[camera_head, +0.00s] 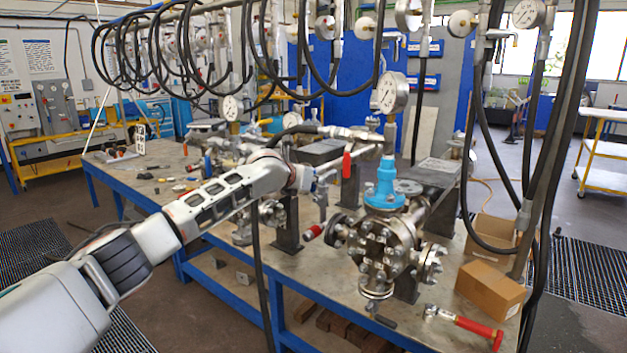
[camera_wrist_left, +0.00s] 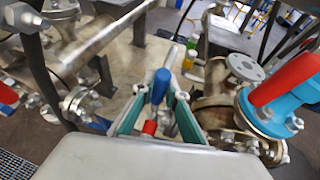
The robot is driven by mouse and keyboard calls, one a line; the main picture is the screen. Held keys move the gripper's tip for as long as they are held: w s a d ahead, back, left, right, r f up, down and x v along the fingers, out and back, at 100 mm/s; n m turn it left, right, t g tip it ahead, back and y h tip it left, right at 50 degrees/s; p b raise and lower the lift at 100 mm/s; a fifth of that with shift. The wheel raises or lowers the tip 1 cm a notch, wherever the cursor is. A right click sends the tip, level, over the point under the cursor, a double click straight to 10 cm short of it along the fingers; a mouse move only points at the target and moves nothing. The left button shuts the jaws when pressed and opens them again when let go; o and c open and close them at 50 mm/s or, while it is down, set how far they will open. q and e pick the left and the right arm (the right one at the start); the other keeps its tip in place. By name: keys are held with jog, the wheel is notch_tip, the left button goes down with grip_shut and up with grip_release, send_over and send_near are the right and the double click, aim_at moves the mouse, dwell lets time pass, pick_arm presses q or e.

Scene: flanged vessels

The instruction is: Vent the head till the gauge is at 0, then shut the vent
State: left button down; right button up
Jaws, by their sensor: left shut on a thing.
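My left gripper (camera_head: 322,182) reaches in from the left, beside the flanged vessel (camera_head: 378,247) with its bright blue head fitting (camera_head: 385,186). In the left wrist view, the teal-padded fingers (camera_wrist_left: 158,108) are shut around a small blue handle (camera_wrist_left: 161,84), with a red piece (camera_wrist_left: 150,127) close below it. I cannot tell from the picture whether the vent is open or shut. A round gauge (camera_head: 391,93) stands above and behind the vessel; its needle is too small to read. A red lever (camera_head: 347,165) hangs just right of the gripper. My right gripper is out of view.
Black hoses (camera_head: 480,160) hang in front on the right and along the top. Cardboard boxes (camera_head: 490,290) and a red-handled tool (camera_head: 470,325) lie at the bench's front right. Pipes and fittings crowd the bench behind the gripper. The bench's left end is fairly clear.

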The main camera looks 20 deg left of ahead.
pick_arm(q)
jog(key=shift+d+f, duration=0.1)
jog(key=shift+f, duration=0.1)
jog(key=c, duration=2)
grip_release()
jog(key=shift+r, duration=0.1)
jog(key=v, duration=1.2)
